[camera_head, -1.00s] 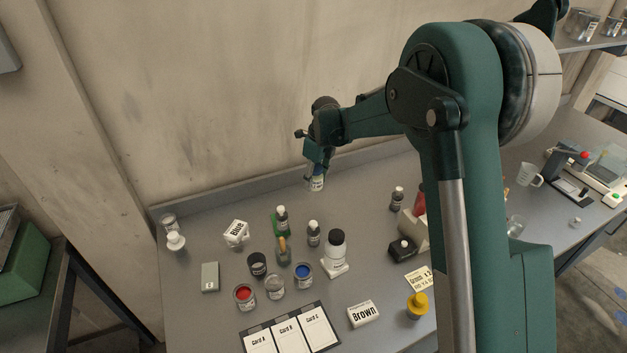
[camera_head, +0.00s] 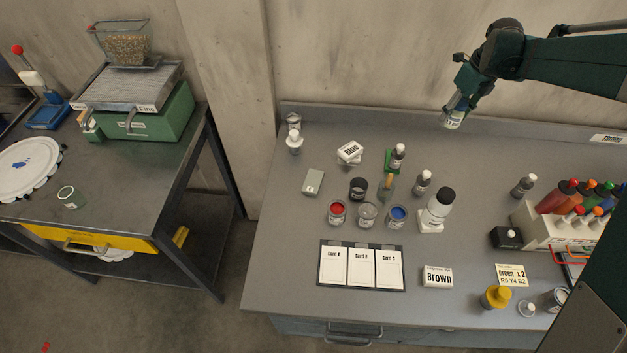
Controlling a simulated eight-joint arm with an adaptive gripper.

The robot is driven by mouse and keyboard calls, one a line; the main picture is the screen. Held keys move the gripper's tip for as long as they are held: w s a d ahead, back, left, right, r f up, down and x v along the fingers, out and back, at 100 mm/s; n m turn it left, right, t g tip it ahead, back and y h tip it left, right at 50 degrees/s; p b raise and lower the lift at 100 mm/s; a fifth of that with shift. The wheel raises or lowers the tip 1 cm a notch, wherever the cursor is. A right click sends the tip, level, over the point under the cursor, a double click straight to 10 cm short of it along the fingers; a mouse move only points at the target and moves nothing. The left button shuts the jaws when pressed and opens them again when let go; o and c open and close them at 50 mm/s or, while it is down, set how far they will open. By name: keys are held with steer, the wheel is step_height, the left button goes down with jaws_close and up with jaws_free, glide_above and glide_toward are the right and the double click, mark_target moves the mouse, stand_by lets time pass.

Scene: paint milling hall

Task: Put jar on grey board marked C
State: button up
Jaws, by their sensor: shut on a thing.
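My gripper (camera_head: 461,96), at the back right of the bench, points down and is shut on a small glass jar (camera_head: 452,119) with a pale label. The jar is tilted and appears held above the bench near the back wall. A dark grey board (camera_head: 362,289) lies at the front of the bench, left and in front of my gripper. It bears white cards reading Card A, Card B and Card C; Card C (camera_head: 389,270) is rightmost and bare. A small grey block (camera_head: 313,182) with an unreadable white label lies farther back left.
A colour rack (camera_head: 560,220) stands right.

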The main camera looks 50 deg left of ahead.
steer(key=s+a+n, duration=0.2)
steer(key=s+a, duration=0.5)
steer(key=s, duration=0.3)
steer(key=s+a+n, duration=0.1)
steer(key=s+a, duration=0.5)
steer(key=s, duration=0.4)
steer(key=n+g+p, duration=0.1)
steer(key=n+p, duration=0.1)
steer(key=n, duration=0.2)
glide_above(309, 179)
step_height(309, 179, down, 5)
steer(key=shift+w+d, duration=0.15)
steer(key=shift+d, duration=0.15)
steer(key=shift+f, duration=0.1)
steer(key=shift+f, duration=3.05)
steer(key=shift+f+b, duration=0.35)
steer(key=shift+f, duration=1.5)
steer(key=shift+f, duration=0.2)
